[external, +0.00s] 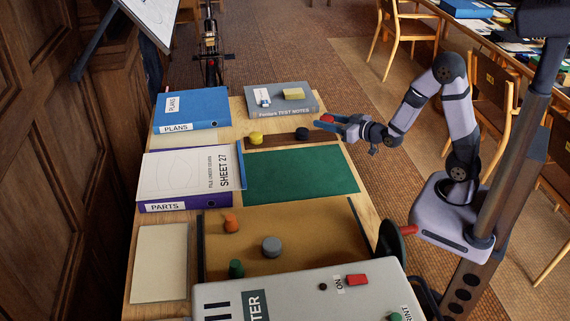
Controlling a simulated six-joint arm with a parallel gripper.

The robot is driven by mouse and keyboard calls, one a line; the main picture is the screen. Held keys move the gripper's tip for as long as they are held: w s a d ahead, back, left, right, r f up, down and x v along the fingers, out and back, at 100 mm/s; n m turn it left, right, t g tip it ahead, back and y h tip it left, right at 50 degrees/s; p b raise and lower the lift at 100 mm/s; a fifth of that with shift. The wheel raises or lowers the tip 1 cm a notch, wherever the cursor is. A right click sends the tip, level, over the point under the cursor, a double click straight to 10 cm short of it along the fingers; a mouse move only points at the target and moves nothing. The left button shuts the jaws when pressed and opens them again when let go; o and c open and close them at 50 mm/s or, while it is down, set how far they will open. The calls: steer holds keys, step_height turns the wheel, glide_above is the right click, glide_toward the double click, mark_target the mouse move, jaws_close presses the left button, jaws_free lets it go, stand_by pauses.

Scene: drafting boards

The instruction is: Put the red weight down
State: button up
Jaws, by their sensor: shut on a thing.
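My gripper (326,122) is shut on the red weight (327,118). Its blue fingers largely cover the weight, so only a small red patch shows. It is at the right edge of the table, near the right end of a dark brown strip (280,141). I cannot tell whether the weight touches a surface. On the strip stand a black weight (302,133), just left of my gripper, and a yellow weight (256,138) further left.
A green mat (300,174) lies bare in front of the strip. A brown board (310,227) holds orange (231,223), grey (271,246) and green (236,268) weights. Blue (190,110) and purple (188,205) binders lie left; a grey book (270,108) lies behind. A grey machine (300,292) fills the front.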

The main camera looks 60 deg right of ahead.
steer(key=shift+a+f+p, duration=0.1)
steer(key=shift+a+p, duration=0.1)
steer(key=shift+p, duration=0.4)
steer(key=p, duration=0.1)
steer(key=f+p, duration=0.1)
steer(key=shift+s+a+p, duration=0.2)
steer(key=shift+s+p, duration=0.1)
steer(key=shift+s, duration=0.05)
steer(key=p, duration=0.1)
steer(key=s+p, duration=0.1)
steer(key=p, duration=0.1)
steer(key=shift+s+a+f+y, duration=0.1)
steer(key=shift+a+f+y, duration=0.05)
steer(key=shift+a+y, duration=0.15)
steer(key=s+r+p, duration=0.1)
steer(key=p, duration=0.2)
steer(key=s+a+r+p, duration=0.1)
steer(key=p, duration=0.3)
steer(key=shift+s+r+n, duration=0.25)
steer(key=shift+r+n, duration=0.05)
steer(key=shift+r, duration=0.1)
steer(key=shift+a, duration=0.15)
